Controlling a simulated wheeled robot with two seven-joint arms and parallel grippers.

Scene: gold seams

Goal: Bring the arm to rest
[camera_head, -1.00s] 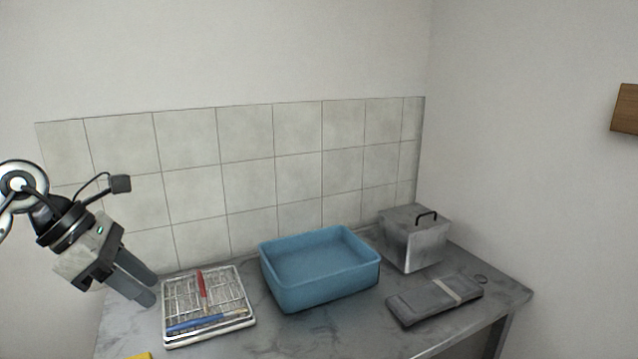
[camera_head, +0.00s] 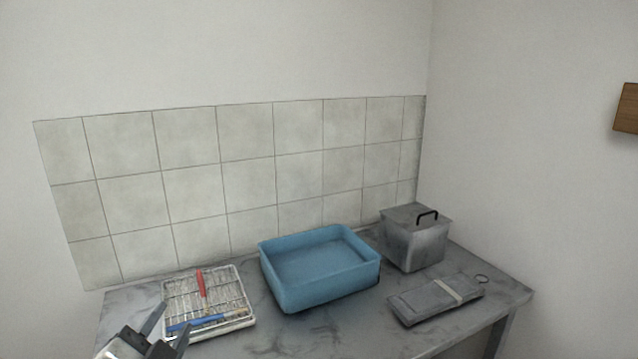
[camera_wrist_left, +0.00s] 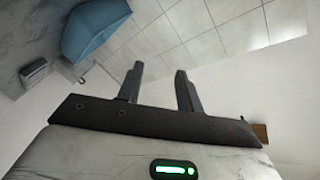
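My left gripper (camera_head: 168,328) is low at the bottom left of the head view, in front of the wire rack tray. Its two fingers are spread with nothing between them. In the left wrist view the same gripper (camera_wrist_left: 160,80) shows both fingers apart, with tiled wall behind the gap. My right gripper is in neither view.
The grey table (camera_head: 285,343) holds a white tray with a wire rack (camera_head: 235,290), a red tool (camera_head: 201,283) and a blue tool (camera_head: 193,324). A blue basin (camera_head: 320,290), a lidded metal box (camera_head: 418,245) and a grey strapped pouch (camera_head: 415,303) stand further right.

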